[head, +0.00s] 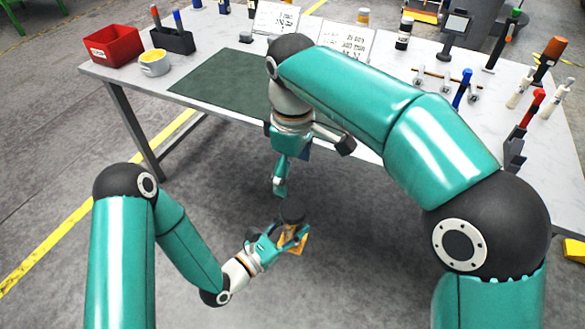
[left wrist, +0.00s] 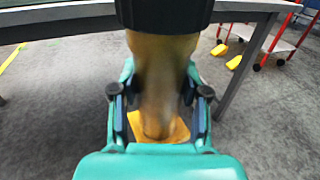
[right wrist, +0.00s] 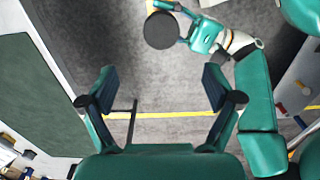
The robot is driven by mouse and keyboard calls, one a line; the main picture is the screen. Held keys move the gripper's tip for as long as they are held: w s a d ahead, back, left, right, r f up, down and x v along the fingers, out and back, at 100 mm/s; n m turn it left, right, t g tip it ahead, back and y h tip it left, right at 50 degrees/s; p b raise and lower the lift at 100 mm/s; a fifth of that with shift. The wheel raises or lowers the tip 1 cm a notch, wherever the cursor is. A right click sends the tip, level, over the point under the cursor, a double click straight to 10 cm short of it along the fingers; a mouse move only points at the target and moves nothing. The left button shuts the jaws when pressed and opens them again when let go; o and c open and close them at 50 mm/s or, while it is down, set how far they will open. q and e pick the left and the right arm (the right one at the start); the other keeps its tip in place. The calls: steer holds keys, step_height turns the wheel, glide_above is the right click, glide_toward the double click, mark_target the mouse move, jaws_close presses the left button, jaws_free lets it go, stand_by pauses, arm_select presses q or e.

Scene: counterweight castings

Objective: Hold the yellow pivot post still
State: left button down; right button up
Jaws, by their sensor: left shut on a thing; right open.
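The yellow pivot post (left wrist: 158,75) stands between the fingers of my left gripper (left wrist: 158,100) in the left wrist view, with a wide black cap (left wrist: 165,12) above and a yellow base (left wrist: 180,128) below. It looks upright. In the head view my left gripper (head: 280,242) is shut on the post, with the black cap (head: 292,214) on top. The right wrist view shows the round cap (right wrist: 160,30) from above, beside my left gripper. My right gripper (right wrist: 160,85) is open and empty. In the head view my right gripper (head: 308,165) hangs above the post, apart from it.
The workbench (head: 215,115) stands behind, with a dark green mat (head: 220,85), a red bin (head: 112,45), a yellow-filled cup (head: 154,63) and several tools on it. The grey floor (head: 60,170) around the post looks clear. A red-framed cart (left wrist: 270,45) stands at right in the left wrist view.

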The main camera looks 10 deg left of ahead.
stand_by(0.5)
steer(key=w+d+f+m+t+y, duration=0.1)
steer(key=w+d+f+m+y, duration=0.25)
steer(key=f, duration=0.25)
steer(key=w+d+f+m+t+y, duration=0.1)
steer(key=w+d+f+m+y, duration=0.1)
steer(key=d+f+m+y, duration=0.3)
steer(key=s+d+f+m+h, duration=0.2)
steer(key=d+f+m+h, duration=0.15)
steer(key=f, duration=0.75)
steer(key=s+d+f+m, duration=0.2)
steer(key=s+f, duration=0.6)
steer(key=s, duration=0.2)
steer(key=s+d+f+m+g+h, duration=0.1)
steer(key=s+d+f, duration=0.1)
steer(key=s+f, duration=0.5)
steer(key=s, duration=0.4)
steer(key=shift+s+d+f+m, duration=0.3)
steer(key=shift+f+m, duration=0.05)
steer(key=shift+m, duration=0.05)
arm_select(q)
steer(key=shift+r, duration=0.15)
